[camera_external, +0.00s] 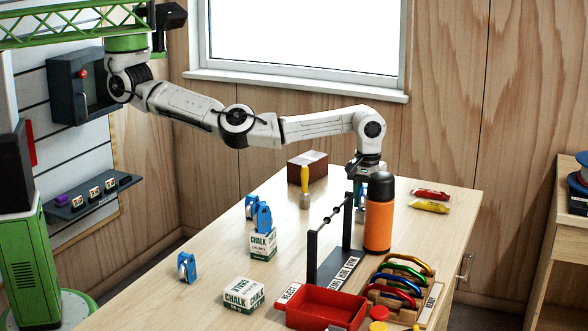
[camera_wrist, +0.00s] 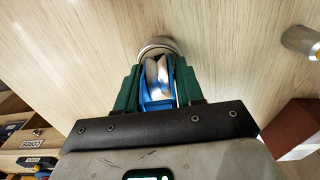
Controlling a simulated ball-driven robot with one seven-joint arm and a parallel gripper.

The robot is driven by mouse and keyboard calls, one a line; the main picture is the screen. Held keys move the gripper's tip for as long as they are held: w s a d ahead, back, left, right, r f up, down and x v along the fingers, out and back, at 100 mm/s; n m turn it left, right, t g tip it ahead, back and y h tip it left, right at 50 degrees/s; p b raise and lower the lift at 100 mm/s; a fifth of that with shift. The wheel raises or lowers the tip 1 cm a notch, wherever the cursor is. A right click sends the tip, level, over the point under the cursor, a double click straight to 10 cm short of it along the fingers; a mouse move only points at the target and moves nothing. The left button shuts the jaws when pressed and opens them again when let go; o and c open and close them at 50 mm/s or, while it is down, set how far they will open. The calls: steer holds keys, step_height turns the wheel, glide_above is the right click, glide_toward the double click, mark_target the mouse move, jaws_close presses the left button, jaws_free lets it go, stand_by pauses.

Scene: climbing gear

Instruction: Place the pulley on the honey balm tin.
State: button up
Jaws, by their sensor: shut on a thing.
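My gripper (camera_wrist: 158,88) is shut on a blue pulley (camera_wrist: 155,92) with a pale metal wheel, held between the green fingers in the wrist view. A round, metal-rimmed tin (camera_wrist: 158,43), seemingly the honey balm tin, shows just beyond the pulley's end and is partly covered by it. Its label cannot be read, and I cannot tell whether the pulley touches it.
The orange bottle (camera_external: 379,218) and a dark rack (camera_external: 327,250) stand close in front. A brush (camera_external: 305,190) and brown box (camera_external: 307,166) are to the left. Other blue pulleys (camera_external: 187,267) and chalk boxes (camera_external: 243,295) lie farther left; a red tray (camera_external: 326,308) is in front.

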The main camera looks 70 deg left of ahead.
steer(key=o, duration=1.1)
step_height(320, 180, up, 12)
steer(key=shift+r+b, duration=0.1)
steer(key=shift+b, duration=0.35)
